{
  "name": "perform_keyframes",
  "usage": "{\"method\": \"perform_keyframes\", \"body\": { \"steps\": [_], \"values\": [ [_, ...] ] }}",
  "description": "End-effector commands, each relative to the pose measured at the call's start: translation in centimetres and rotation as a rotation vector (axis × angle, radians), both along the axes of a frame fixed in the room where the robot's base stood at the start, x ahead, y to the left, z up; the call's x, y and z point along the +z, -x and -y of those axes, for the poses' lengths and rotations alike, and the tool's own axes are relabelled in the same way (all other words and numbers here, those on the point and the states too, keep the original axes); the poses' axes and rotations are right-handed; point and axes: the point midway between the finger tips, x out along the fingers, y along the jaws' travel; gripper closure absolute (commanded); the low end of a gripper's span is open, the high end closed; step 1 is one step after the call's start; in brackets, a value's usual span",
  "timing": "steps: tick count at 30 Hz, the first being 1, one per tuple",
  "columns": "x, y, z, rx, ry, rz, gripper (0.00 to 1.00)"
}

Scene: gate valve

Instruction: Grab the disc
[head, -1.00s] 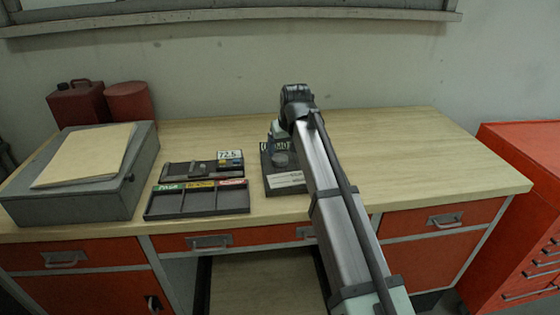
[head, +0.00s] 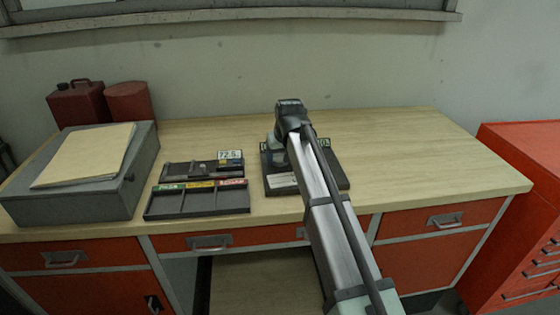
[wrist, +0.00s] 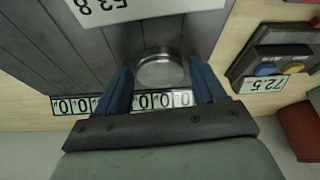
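The disc (wrist: 160,70) is a round silver metal piece on a dark grooved plate (wrist: 90,50), seen in the wrist view. My gripper (wrist: 161,82) is open, with one blue finger on each side of the disc's near part. I cannot tell whether either finger touches it. In the head view the plate (head: 335,178) lies on the bench, and my arm hides the disc and most of the gripper.
A row of zero labels (wrist: 158,100) lines the plate's edge, and a white card (wrist: 130,8) marked 53.8 lies on it. Left are a tray (head: 200,202), a device labelled 72.5 (head: 230,156) and a grey box (head: 135,185). The bench's right side (head: 420,150) is clear.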

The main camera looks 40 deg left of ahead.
Motion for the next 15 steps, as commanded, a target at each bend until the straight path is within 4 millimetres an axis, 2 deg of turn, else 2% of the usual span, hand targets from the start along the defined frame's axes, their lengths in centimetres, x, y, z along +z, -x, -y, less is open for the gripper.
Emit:
{"method": "perform_keyframes", "body": {
  "steps": [2, 15],
  "values": [
    [0.01, 0.0, 0.0, 0.0, 0.0, 0.0, 0.39],
    [0.02, 0.0, 0.01, 0.0, 0.0, 0.0, 0.81]
  ]
}}
